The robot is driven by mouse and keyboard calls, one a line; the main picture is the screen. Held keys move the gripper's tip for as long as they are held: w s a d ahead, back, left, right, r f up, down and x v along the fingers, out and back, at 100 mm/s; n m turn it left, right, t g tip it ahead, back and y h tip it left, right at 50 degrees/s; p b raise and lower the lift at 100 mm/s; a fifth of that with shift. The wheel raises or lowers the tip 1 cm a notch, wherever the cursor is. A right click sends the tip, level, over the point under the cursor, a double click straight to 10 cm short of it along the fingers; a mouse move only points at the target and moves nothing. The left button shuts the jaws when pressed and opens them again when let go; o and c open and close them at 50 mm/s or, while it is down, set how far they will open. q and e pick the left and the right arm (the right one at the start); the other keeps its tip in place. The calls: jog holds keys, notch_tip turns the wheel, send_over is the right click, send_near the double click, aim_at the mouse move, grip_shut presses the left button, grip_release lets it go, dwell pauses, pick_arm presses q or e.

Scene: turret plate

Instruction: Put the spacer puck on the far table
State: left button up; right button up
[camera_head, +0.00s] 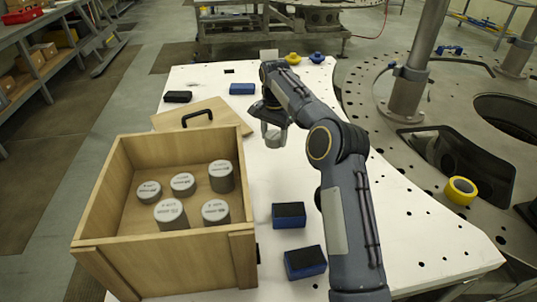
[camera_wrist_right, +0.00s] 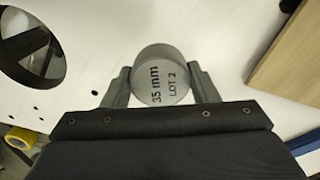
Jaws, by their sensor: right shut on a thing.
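A grey spacer puck (camera_head: 274,139) hangs below my right gripper (camera_head: 271,118), over the white table (camera_head: 275,180) right of the crate. In the right wrist view the puck (camera_wrist_right: 166,72) reads "35 mm LOT 2" and sits between the two fingers of my right gripper (camera_wrist_right: 162,90), which is shut on it. The puck appears to be held above the white surface. A metal table (camera_head: 300,38) stands at the back, beyond the white table. My left gripper is not in view.
A wooden crate (camera_head: 165,248) holds several grey pucks. Its lid (camera_head: 228,113) with a black handle lies behind it. Blue-and-black blocks (camera_head: 289,215) lie on the white table. A perforated round plate (camera_head: 390,125) and yellow tape (camera_head: 461,190) are at right.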

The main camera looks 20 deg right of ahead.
aim_at(275, 135)
jog(key=f, duration=0.4)
jog(key=shift+s+f, duration=0.15)
jog(key=shift+s, duration=0.1)
jog(key=shift+w+f, duration=0.15)
jog(key=shift+f, duration=0.5)
jog(key=shift+f+p, duration=0.55)
jog(key=shift+f, duration=1)
jog(key=shift+f, duration=0.15)
jog(key=o, duration=1.1)
jog(key=shift+o, duration=0.2)
notch_tip(275, 135, up, 12)
jog(key=shift+r, duration=0.25)
